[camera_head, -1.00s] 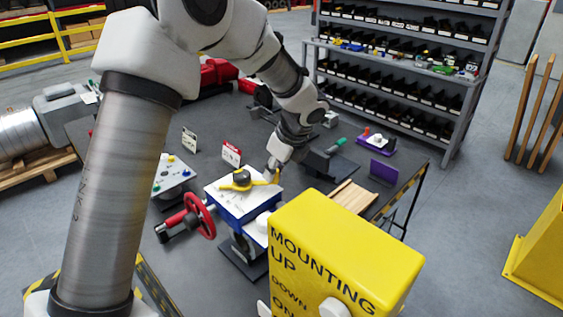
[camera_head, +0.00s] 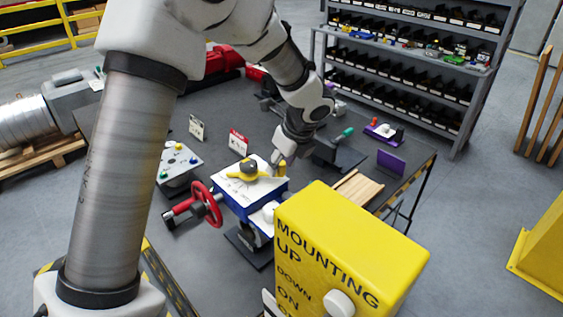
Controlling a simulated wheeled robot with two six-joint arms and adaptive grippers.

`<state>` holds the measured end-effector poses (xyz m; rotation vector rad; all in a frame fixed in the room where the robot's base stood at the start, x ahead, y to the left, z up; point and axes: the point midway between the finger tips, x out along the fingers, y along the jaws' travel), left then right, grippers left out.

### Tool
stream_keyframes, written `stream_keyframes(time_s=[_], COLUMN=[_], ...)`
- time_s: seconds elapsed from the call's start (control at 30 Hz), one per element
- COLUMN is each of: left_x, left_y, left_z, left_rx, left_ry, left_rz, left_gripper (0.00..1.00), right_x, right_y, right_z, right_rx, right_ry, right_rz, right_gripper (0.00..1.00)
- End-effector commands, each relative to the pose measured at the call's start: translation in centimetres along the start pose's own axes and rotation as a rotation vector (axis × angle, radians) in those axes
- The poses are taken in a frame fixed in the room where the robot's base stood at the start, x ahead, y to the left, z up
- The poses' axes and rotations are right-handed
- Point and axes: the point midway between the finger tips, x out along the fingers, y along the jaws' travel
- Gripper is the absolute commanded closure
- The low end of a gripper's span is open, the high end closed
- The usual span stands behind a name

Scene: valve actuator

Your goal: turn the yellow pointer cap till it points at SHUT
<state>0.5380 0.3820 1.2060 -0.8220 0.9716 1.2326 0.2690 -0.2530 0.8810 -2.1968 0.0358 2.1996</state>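The yellow pointer cap (camera_head: 249,168) with a dark round hub sits on the white top of the blue valve actuator (camera_head: 254,207). A narrow end of the cap reaches toward the lower left. Its lettering is too small to read, so I cannot tell which mark it points at. My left gripper (camera_head: 279,164) hangs over the right edge of the actuator top, beside a small yellow upright piece. I cannot tell whether it touches the cap, and its fingers are too small to show open or shut. My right gripper is not in view.
A red handwheel (camera_head: 206,204) sticks out left of the actuator. A yellow box (camera_head: 352,235) with black lettering stands close in front. A button panel (camera_head: 178,165), small sign cards (camera_head: 238,142) and a purple plate (camera_head: 391,162) stand around on the dark table.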

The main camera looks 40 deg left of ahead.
Motion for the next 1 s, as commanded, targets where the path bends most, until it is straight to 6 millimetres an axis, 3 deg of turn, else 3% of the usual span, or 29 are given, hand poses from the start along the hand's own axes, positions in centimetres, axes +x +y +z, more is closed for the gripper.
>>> stream_keyframes(time_s=[0.27,0.6,0.7,1.0], left_x=[-1.3,-9.4,-11.1,-11.9], left_y=[-0.1,-0.2,-0.2,-0.2], left_z=[0.1,0.1,0.1,0.0], left_rx=[-0.001,0.000,0.000,0.001], left_ry=[-0.002,-0.002,-0.002,0.001], left_rz=[-0.003,-0.003,-0.001,0.002], left_gripper=[0.53,0.53,0.53,0.53], right_x=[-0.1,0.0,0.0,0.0], right_y=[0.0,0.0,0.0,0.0], right_z=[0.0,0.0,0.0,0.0], right_rx=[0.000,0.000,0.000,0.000], right_ry=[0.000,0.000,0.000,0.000], right_rz=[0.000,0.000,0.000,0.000], right_gripper=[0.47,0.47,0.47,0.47])
